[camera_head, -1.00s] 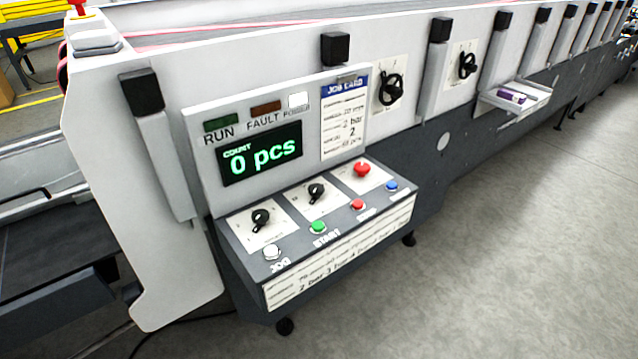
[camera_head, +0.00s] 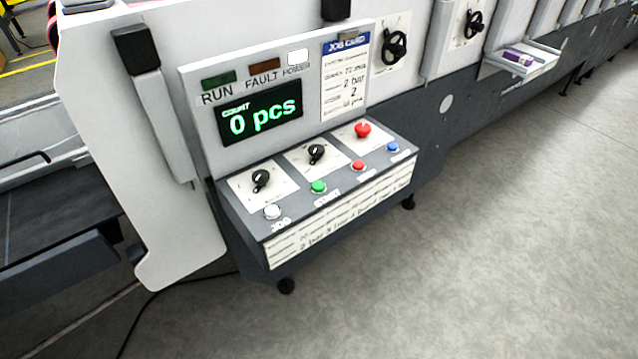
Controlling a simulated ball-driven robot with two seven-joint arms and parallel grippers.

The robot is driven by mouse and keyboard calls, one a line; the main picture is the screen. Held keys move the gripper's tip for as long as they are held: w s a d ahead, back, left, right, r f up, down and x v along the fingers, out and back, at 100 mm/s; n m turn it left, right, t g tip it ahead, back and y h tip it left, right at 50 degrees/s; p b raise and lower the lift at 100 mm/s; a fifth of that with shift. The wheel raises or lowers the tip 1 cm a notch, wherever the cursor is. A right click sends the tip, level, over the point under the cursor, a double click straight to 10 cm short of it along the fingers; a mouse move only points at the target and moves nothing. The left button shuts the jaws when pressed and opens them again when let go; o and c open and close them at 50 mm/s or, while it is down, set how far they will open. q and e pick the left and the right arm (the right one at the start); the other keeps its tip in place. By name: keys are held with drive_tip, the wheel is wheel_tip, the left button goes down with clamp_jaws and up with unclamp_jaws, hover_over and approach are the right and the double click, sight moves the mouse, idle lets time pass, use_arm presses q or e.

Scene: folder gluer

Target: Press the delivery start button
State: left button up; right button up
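The control console (camera_head: 330,210) stands out from the front of the white machine. Its sloped top has a green button (camera_head: 318,187) labelled START, a white button (camera_head: 272,212) labelled JOG, a small red button (camera_head: 358,165) and a blue button (camera_head: 393,147). Behind them are two black rotary switches (camera_head: 261,181) (camera_head: 316,154) and a red mushroom button (camera_head: 363,130). The display (camera_head: 262,119) reads "COUNT 0 pcs". The RUN lamp (camera_head: 218,79) and FAULT lamp (camera_head: 263,66) look dark; the POWER lamp (camera_head: 298,57) is white. Neither gripper is in view.
A job card (camera_head: 345,80) hangs beside the display. Black handwheels (camera_head: 395,47) and a small tray (camera_head: 495,66) with a purple-and-white box (camera_head: 519,58) are on the machine's side. A dark conveyor (camera_head: 50,230) lies at the left. The grey floor (camera_head: 500,250) in front is clear.

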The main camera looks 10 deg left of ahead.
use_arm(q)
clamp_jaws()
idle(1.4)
